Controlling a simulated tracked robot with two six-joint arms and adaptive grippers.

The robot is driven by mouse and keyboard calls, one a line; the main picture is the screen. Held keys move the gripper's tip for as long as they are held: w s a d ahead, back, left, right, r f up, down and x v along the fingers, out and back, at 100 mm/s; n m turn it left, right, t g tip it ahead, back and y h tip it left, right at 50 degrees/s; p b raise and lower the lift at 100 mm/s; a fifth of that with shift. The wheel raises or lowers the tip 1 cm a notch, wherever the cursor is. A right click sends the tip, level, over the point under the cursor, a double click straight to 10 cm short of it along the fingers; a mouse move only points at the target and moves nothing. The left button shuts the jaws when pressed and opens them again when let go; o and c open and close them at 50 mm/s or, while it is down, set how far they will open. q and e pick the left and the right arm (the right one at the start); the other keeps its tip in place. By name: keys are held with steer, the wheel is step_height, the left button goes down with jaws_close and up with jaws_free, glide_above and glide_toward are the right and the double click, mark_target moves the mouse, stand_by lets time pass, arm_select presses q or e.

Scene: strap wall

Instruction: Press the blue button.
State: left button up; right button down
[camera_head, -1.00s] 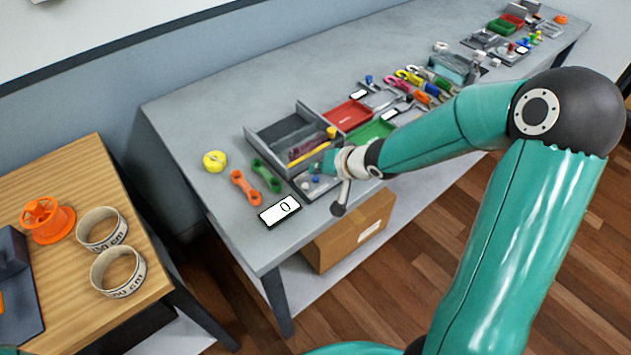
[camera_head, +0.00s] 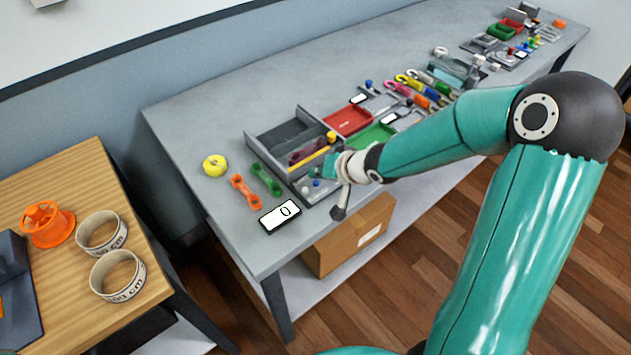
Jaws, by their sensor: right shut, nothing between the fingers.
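A small grey panel (camera_head: 330,187) lies near the front edge of the grey bench, just in front of an open grey tray. A small blue button (camera_head: 316,183) shows on it, beside a pale round spot (camera_head: 305,190). My right arm reaches in from the right, and my right gripper (camera_head: 319,175) is at the panel, shut and empty, with its tip close above and behind the blue button. I cannot tell whether it touches the button. The wrist and gripper hide part of the panel. My left gripper is not in view.
A white display (camera_head: 281,214) reading 0 lies left of the panel. Orange (camera_head: 244,192) and green (camera_head: 266,178) links and a yellow roll (camera_head: 215,165) lie further left. The open grey tray (camera_head: 262,150) and red bin (camera_head: 347,120) stand behind. The bench's back left is clear.

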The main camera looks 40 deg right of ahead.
mark_target(318, 184)
stand_by(0.3)
steer(key=shift+f, duration=0.35)
steer(key=shift+f+b, duration=0.45)
steer(key=shift+b, duration=0.05)
stand_by(0.5)
steer(key=shift+r, duration=0.15)
steer(key=shift+r+p, duration=0.75)
steer(key=shift+p, duration=0.2)
step_height(318, 184, up, 5)
steer(key=p, duration=0.5)
